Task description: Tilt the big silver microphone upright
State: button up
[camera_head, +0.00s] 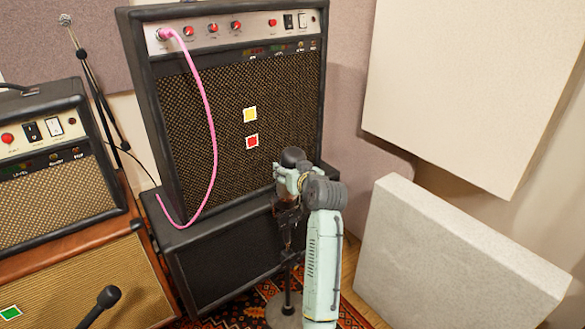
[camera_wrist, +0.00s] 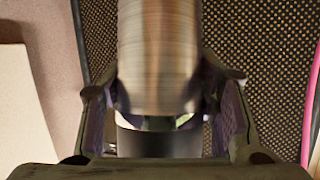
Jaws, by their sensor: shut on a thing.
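The big silver microphone (camera_wrist: 160,50) shows in the wrist view as a ribbed, shiny cylinder, running up out of the top of the picture. A dark part (camera_wrist: 155,143) lies below it. My gripper (camera_wrist: 165,95) has one finger on each side of the microphone's lower end and is shut on it. In the head view my gripper (camera_head: 289,213) points down in front of the big amp, and my arm hides most of the microphone. I cannot tell its tilt from there. A dark stand (camera_head: 287,286) with a round base shows below my gripper.
A big amp (camera_head: 240,178) with a pink cable (camera_head: 212,120) stands on a black cabinet (camera_head: 225,262) behind my gripper. Smaller amps (camera_head: 57,190) stand left. A black microphone (camera_head: 108,296) is at the lower left. A pale panel (camera_head: 455,260) leans at the right.

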aim_at(293, 165)
jog(key=shift+w+a+r+g+h+p, duration=0.35)
jog(key=shift+w+r+g+p, duration=0.2)
jog(key=shift+p, duration=0.65)
jog(key=shift+w+a+f+n+g+h+p, duration=0.3)
jog(key=shift+w+g+p, duration=0.3)
jog(key=shift+p, duration=0.5)
jog(key=shift+f, duration=0.1)
jog(key=o, duration=1.7)
jog(key=shift+a, duration=0.1)
jog(key=shift+s, duration=0.15)
jog(key=v, duration=1.2)
